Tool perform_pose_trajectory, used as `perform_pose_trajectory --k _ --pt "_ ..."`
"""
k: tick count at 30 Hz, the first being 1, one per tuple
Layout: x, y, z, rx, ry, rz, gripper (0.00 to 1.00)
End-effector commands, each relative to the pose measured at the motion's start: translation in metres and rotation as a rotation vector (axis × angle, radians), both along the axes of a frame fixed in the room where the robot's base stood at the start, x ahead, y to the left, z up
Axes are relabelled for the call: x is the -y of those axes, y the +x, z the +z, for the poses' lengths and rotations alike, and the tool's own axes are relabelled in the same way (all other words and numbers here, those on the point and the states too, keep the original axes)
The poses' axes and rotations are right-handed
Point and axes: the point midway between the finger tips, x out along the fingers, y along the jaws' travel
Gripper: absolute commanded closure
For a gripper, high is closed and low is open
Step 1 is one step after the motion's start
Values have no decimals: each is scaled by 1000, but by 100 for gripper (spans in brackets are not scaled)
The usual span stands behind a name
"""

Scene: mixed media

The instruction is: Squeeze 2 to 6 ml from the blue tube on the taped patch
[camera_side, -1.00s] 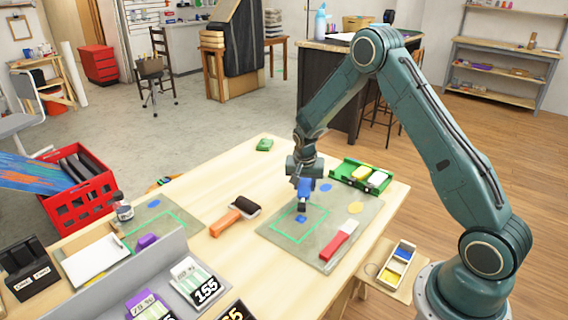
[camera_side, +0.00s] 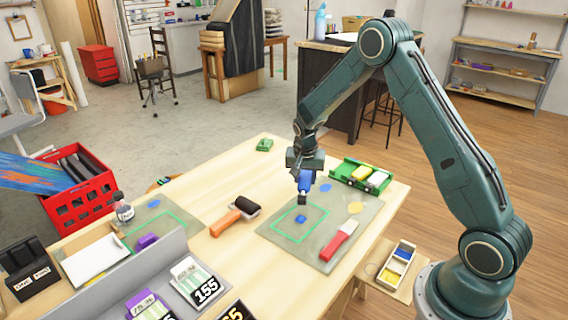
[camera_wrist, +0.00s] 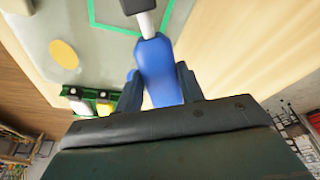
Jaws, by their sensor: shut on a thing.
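My gripper (camera_side: 305,170) is shut on the blue tube (camera_side: 305,183) and holds it nozzle-down above the grey board (camera_side: 345,218). In the wrist view the tube (camera_wrist: 158,68) sits between the two fingers of my gripper (camera_wrist: 160,85), its dark cap and pale neck pointing away from me. A green tape outline (camera_side: 283,236) marks a patch on the board. A small blue blob (camera_side: 300,219) lies inside that outline. The tube's tip is apart from the blob, above the outline's far edge. The green tape also shows in the wrist view (camera_wrist: 112,28).
A green tray (camera_side: 345,178) with yellow and white tubes stands at the board's back right. A red-handled scraper (camera_side: 340,240) lies on the board, near a yellow blob (camera_side: 355,208). A roller (camera_side: 232,216) lies left of the board. A red crate (camera_side: 80,195) stands far left.

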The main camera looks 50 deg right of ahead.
Motion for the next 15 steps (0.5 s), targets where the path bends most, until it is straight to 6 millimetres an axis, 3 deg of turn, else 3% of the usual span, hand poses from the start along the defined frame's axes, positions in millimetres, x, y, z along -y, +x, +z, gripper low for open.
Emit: perform_pose_trajectory --k 15 --pt "0 0 33 2 0 -1 70"
